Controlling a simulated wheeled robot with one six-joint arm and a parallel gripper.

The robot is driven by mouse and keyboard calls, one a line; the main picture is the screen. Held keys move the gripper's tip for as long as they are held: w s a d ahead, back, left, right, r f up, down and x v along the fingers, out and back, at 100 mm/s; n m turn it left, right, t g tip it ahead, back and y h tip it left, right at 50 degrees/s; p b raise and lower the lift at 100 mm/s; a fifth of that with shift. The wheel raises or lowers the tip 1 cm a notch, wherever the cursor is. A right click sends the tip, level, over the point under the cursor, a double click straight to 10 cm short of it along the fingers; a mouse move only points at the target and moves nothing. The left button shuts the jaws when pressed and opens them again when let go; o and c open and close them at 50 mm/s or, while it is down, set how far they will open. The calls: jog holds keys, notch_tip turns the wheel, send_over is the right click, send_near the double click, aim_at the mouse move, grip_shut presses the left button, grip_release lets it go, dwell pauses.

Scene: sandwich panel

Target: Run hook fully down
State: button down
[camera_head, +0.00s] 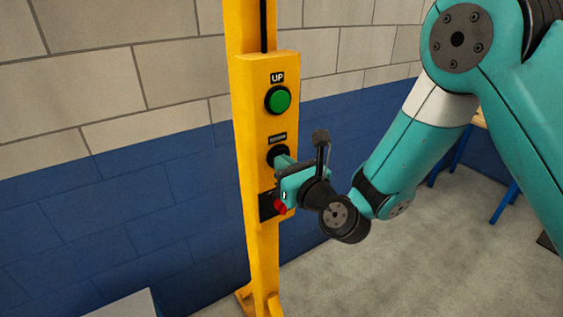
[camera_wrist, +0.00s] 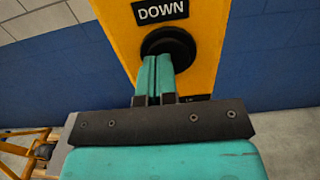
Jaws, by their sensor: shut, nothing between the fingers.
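The yellow control panel (camera_head: 250,130) stands upright on a yellow post. A green button (camera_head: 278,99) labelled UP is near its top. Below it is the black DOWN button (camera_head: 275,154), and its black collar also shows in the wrist view (camera_wrist: 168,42) under the DOWN label (camera_wrist: 160,11). My gripper (camera_head: 283,160) is shut, with its fingertips at the DOWN button; the shut fingers (camera_wrist: 155,60) cover the middle of the button in the wrist view. I cannot tell how far the button is pressed. The hook is not in view.
A red control (camera_head: 280,207) on a black plate sits low on the panel, partly hidden by my gripper. A brick wall (camera_head: 130,80), blue below, is behind. A table with blue legs (camera_head: 508,200) stands at the right. The grey floor (camera_head: 400,270) looks clear between.

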jog(key=shift+w+d+f, duration=0.15)
jog(key=shift+w+d, duration=0.05)
jog(key=shift+d, duration=0.2)
